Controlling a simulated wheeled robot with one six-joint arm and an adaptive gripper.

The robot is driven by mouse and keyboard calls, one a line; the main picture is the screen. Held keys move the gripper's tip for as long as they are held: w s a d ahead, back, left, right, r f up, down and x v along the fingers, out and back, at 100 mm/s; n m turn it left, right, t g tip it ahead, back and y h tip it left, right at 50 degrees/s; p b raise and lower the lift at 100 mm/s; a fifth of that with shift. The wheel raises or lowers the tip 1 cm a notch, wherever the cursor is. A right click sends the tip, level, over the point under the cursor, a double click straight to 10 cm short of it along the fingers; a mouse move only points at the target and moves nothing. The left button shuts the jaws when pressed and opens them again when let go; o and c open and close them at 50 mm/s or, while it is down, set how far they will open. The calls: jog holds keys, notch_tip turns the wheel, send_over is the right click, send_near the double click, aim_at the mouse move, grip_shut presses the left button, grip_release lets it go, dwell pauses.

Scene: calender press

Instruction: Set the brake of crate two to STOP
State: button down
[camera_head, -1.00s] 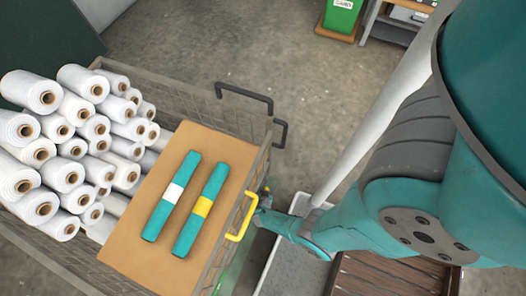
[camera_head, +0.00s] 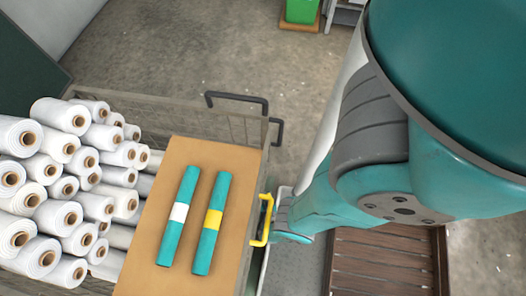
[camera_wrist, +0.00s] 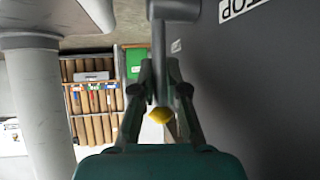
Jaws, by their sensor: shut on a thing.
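In the wrist view my gripper (camera_wrist: 160,82) is shut on the grey brake lever (camera_wrist: 158,55), which hangs from a round grey pivot and runs between the fingers. A yellow end (camera_wrist: 160,116) shows below, between the fingers. A dark panel (camera_wrist: 255,90) fills the right side. In the head view my arm hides the gripper and lever. The wire crate (camera_head: 188,118) there has a yellow handle (camera_head: 263,220) at its right side.
The crate holds many white rolls (camera_head: 60,160) and a brown board (camera_head: 175,225) with two teal rolls (camera_head: 210,222). Dark handles (camera_head: 237,101) jut from its far side. Open floor lies beyond the crate.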

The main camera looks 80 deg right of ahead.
jog(key=shift+r, duration=0.2)
dwell(0.3)
jog(key=c, duration=1.5)
grip_release()
jog(key=shift+d, duration=0.1)
jog(key=shift+o, duration=0.2)
jog(key=shift+w+r, duration=0.1)
jog(key=v, duration=1.2)
jog(key=shift+f, duration=0.2)
